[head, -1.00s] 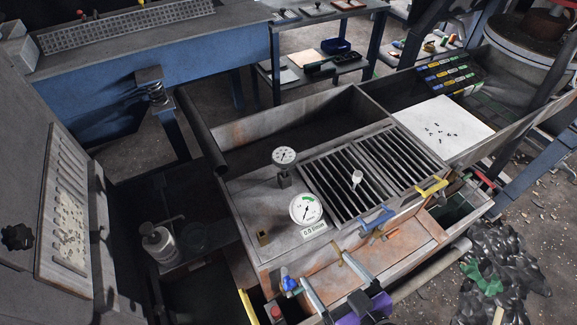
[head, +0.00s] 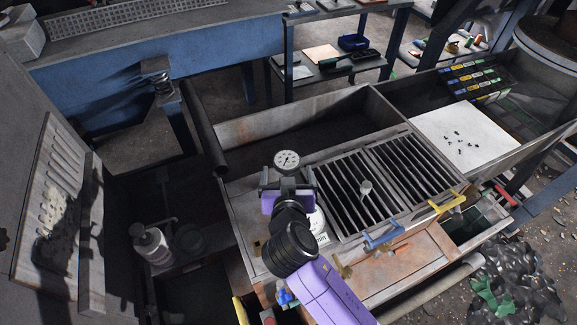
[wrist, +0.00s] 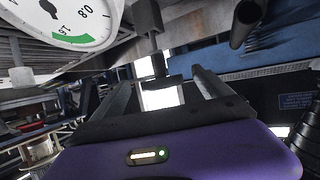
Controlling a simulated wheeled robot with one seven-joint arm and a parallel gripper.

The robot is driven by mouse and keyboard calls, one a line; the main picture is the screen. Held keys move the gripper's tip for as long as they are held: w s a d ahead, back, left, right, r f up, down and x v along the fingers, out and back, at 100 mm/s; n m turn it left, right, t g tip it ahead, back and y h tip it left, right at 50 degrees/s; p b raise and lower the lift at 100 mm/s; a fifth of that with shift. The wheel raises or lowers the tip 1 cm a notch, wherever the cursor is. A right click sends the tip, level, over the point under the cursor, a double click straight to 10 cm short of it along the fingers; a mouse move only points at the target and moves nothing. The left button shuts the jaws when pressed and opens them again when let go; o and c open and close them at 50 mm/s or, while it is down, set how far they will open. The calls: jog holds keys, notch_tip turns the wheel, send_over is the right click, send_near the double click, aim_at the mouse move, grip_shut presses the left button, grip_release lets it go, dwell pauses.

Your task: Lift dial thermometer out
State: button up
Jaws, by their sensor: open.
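The dial thermometer (head: 288,160) has a small round white dial on a short stem and stands at the near left part of the screen deck. My gripper (head: 286,181) is open just below the dial, with one finger on each side of the stem area. The wrist view shows a dark stem and blocky part (wrist: 153,58) in line with the gap between my open fingers (wrist: 163,85). Contact cannot be told. My gripper and wrist hide the thermometer's base in the head view.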

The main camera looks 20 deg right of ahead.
aim_at(287, 158)
jog(key=shift+p+x, duration=0.4)
jog(key=shift+x, duration=3.55)
jog(key=shift+r, duration=0.1)
jog(key=c, duration=1.5)
jog(key=shift+o, duration=0.2)
jog(key=shift+r+p, duration=2.15)
jog(key=shift+r, duration=0.9)
